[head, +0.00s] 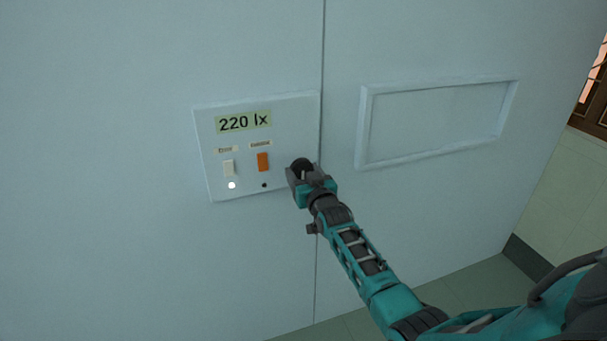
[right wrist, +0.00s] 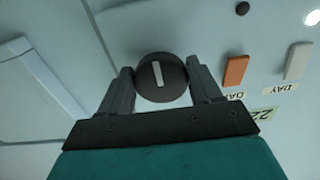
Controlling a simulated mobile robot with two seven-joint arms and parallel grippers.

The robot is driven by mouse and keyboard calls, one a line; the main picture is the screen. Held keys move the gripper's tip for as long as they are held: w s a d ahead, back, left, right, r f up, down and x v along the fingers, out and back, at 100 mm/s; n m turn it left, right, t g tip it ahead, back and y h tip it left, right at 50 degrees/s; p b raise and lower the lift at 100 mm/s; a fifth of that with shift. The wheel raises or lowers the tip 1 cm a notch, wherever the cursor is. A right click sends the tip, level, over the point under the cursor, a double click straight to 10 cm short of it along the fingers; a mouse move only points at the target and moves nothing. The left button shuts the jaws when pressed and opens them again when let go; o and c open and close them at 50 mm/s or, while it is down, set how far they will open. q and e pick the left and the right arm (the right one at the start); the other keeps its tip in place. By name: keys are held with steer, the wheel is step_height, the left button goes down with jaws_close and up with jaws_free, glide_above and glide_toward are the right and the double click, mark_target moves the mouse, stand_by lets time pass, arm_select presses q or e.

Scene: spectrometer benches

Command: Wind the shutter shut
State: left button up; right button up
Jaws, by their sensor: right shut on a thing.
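A dark round knob (right wrist: 162,79) with a pale line on its face sits at the right side of a pale control panel (head: 285,112). My right gripper (head: 303,170) is at the knob, and in the right wrist view its two fingers (right wrist: 160,88) stand on either side of the knob, shut on it. In the head view the gripper hides part of the knob (head: 301,165). The shutter is not clearly to be made out. My left gripper is not in view.
The panel carries a display reading "220 lx" (head: 243,122), a white switch (head: 229,167), an orange switch (head: 263,161), a lit white lamp (head: 232,185) and a dark lamp (head: 264,185). A raised rectangular frame (head: 362,125) is on the wall to the right.

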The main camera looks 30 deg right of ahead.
steer(key=o, duration=1)
steer(key=p+v, duration=0.1)
steer(key=v, duration=1.2)
steer(key=shift+p, duration=0.35)
steer(key=shift+d, duration=0.1)
steer(key=s+a+f+n+g+y, duration=0.2)
steer(key=s+a+f+g+y, duration=0.1)
steer(key=s+a+f, duration=0.4)
steer(key=s+a+f+n+g+y, duration=0.3)
steer(key=s+a+f, duration=0.4)
steer(key=s+a, duration=0.5)
steer(key=shift+s+f+g+y, duration=0.3)
steer(key=shift+s, duration=0.65)
